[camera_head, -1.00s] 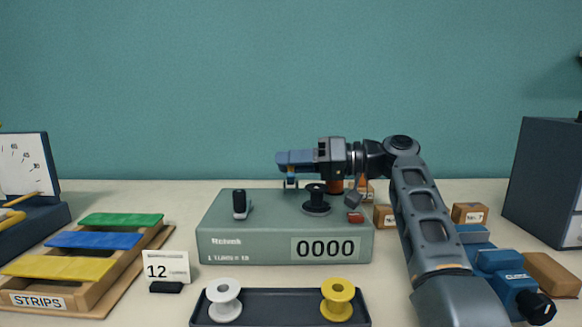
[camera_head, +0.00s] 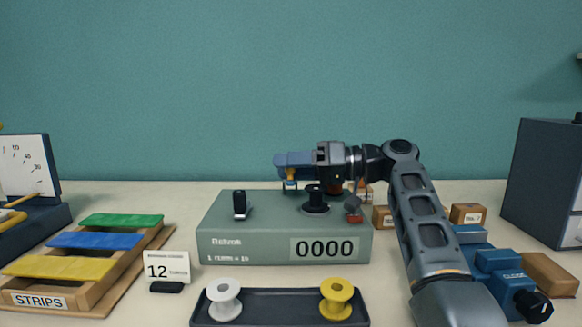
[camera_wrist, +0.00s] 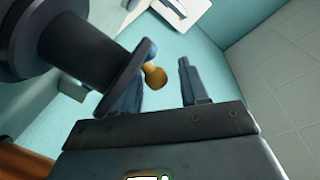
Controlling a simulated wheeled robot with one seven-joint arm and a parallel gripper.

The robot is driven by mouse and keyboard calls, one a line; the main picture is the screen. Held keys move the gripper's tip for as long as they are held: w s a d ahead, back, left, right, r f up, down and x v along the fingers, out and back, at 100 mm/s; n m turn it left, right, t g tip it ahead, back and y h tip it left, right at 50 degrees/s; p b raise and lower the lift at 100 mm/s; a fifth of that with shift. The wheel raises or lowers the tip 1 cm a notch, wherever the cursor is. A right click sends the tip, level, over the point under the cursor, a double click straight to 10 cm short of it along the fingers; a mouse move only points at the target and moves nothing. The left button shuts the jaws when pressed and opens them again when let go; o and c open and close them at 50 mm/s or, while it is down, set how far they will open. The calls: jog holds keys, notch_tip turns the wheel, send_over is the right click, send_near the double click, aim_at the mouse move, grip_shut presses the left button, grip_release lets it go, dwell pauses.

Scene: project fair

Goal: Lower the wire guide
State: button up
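The winder (camera_head: 215,240) is a grey-green box with a 0000 counter in the middle of the bench. A black spindle (camera_head: 315,203) and a black upright post (camera_head: 240,205) stand on top. My gripper (camera_head: 284,168) is above the box's back edge, pointing left. In the wrist view my gripper (camera_wrist: 167,60) has its fingers apart. An amber knob (camera_wrist: 154,76) shows between them, nearer the left finger; contact cannot be told. It may belong to the wire guide, whose body I cannot make out. The black spindle (camera_wrist: 82,50) fills the upper left there.
A dark tray (camera_head: 280,308) with a white spool (camera_head: 224,300) and a yellow spool (camera_head: 337,300) is in front. The strips rack (camera_head: 98,285) and a card (camera_head: 168,267) are left. Small brown boxes (camera_head: 468,214), a blue device (camera_head: 490,262) and a dark cabinet (camera_head: 545,185) are right.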

jog(key=shift+r, duration=0.5)
notch_tip(320, 180, up, 3)
jog(key=shift+r, duration=0.1)
jog(key=s+d+r, duration=0.4)
jog(key=d+r, duration=0.2)
jog(key=d, duration=0.5)
jog(key=shift+r+p, duration=0.4)
jog(key=shift+p, duration=0.05)
